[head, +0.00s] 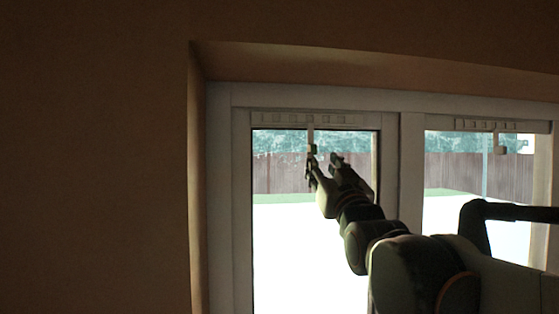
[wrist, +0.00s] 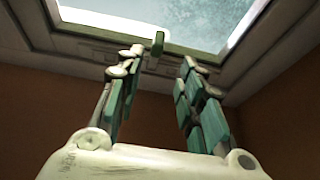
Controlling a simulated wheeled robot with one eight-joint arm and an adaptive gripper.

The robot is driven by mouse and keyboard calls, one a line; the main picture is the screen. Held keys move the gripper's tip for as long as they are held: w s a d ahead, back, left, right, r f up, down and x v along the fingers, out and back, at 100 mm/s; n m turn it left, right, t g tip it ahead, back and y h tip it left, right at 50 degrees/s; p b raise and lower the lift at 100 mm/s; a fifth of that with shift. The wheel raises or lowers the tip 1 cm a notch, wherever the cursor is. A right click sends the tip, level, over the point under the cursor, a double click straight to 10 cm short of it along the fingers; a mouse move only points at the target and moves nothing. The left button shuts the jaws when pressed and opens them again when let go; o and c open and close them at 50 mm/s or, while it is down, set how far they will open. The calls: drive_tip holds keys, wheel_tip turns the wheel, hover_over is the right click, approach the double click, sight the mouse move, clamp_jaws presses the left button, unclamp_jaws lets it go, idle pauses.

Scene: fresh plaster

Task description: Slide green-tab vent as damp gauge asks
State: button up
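The left window vent (head: 285,118) is a pale slotted strip along the top of the left sash. A thin stem (head: 310,136) hangs from it, down to my gripper's fingertips. In the wrist view a small dark green tab (wrist: 158,43) stands beyond the fingertips, between their lines and closer to the left finger; the vent strip (wrist: 95,47) runs behind it. My gripper (head: 323,156) is open and empty just below the vent; its spread fingers also show in the wrist view (wrist: 162,58). I cannot tell whether a finger touches the tab. No damp gauge is visible.
A second slotted vent (head: 480,125) with a pale hanging tab (head: 500,149) tops the right sash. The window sits in a deep recess, with a brown plaster wall (head: 95,160) at left. A frame post (head: 412,165) divides the sashes.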

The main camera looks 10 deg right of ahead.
drive_tip(key=shift+s+f, duration=0.3)
drive_tip(key=shift+s, duration=0.3)
drive_tip(key=s+f+g+b, duration=0.3)
drive_tip(key=f+b, duration=0.3)
drive_tip(key=f, duration=0.8)
drive_tip(key=s+f+g+b, duration=0.2)
drive_tip(key=f+b, duration=0.5)
drive_tip(key=f, duration=0.7)
drive_tip(key=s+f+g+b, duration=0.3)
drive_tip(key=f+b, duration=0.3)
drive_tip(key=f, duration=0.8)
drive_tip(key=s+f+g+b, duration=0.2)
drive_tip(key=s+f+b, duration=0.3)
drive_tip(key=f, duration=0.6)
drive_tip(key=s+f+g+b, duration=0.3)
drive_tip(key=s+f+b, duration=0.2)
drive_tip(key=f, duration=0.6)
drive_tip(key=s+f+g+b, duration=0.2)
drive_tip(key=s+f+b, duration=0.2)
drive_tip(key=f, duration=0.8)
drive_tip(key=shift+s+b, duration=0.4)
drive_tip(key=shift+s, duration=0.35)
